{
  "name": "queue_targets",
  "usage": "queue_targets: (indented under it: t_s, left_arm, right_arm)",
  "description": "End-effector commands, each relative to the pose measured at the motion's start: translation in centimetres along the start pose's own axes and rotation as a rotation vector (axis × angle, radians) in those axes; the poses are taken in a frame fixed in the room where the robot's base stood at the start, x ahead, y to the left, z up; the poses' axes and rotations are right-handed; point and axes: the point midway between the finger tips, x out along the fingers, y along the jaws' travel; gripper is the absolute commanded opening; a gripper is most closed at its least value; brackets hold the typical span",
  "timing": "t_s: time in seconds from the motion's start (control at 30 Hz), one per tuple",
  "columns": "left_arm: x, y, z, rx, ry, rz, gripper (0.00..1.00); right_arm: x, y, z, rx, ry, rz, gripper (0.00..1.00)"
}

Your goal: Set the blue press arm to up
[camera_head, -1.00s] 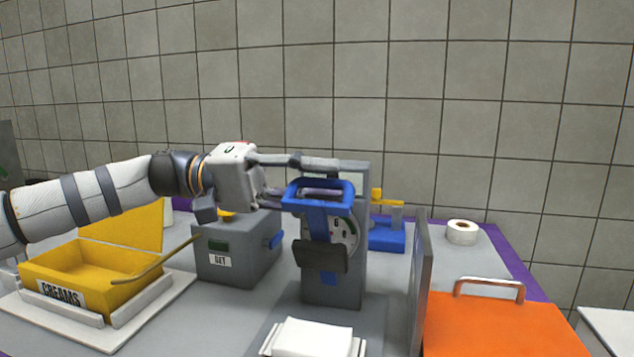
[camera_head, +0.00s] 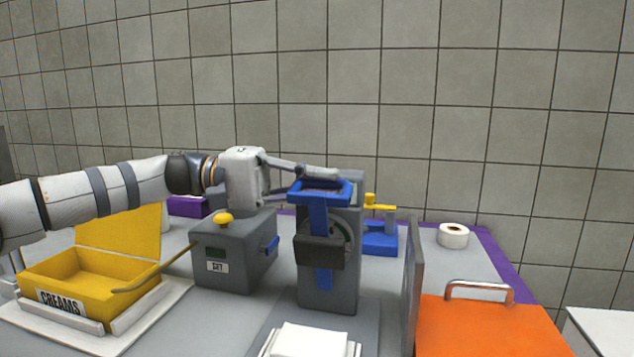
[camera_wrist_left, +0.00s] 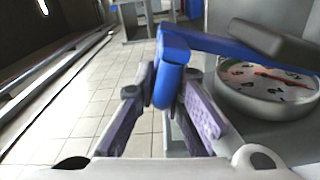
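The blue press arm (camera_head: 318,215) is on the front of the grey press (camera_head: 347,275). Its loop handle (camera_head: 320,196) is high, near the press's top. A dark block (camera_head: 320,250) sits across the arm and partly covers the dial. My left gripper (camera_head: 312,185) is at the handle from the left, one finger above it and the other partly hidden by it. In the left wrist view, the two fingers (camera_wrist_left: 167,95) stand on either side of the blue bar (camera_wrist_left: 170,68). I cannot tell whether they pinch it. My right gripper is not in view.
A grey box with a yellow knob (camera_head: 235,255) and a yellow creams bin (camera_head: 95,275) stand left of the press. A grey upright panel (camera_head: 412,285) and an orange lid (camera_head: 485,328) are at right. A white block (camera_head: 312,341) lies before the press.

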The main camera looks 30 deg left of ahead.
Motion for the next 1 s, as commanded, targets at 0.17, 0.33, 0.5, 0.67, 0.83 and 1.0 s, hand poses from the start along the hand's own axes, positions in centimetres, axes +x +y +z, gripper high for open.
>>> queue_targets:
  t_s: [0.17,0.33,0.5,0.67,0.83,1.0]
  left_arm:
    - [0.0,-0.2,0.0,-0.003,0.002,-0.003,0.31]
    - [0.0,-0.2,0.0,-0.003,0.001,-0.003,0.31]
    - [-0.1,-0.1,0.0,-0.002,0.001,-0.001,0.31]
    - [-2.8,-0.1,-0.1,-0.001,0.007,0.000,0.31]
    - [-7.6,-0.2,-0.2,-0.003,0.008,-0.001,0.31]
    - [-10.9,-0.2,-0.1,-0.003,0.004,-0.003,0.31]
  right_arm:
    - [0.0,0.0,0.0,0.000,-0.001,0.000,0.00]
    - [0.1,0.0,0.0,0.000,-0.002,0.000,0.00]
    - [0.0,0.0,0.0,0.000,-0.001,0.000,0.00]
    - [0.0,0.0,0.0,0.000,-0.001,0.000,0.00]
    - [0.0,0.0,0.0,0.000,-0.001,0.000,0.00]
    - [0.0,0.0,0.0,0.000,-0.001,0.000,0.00]
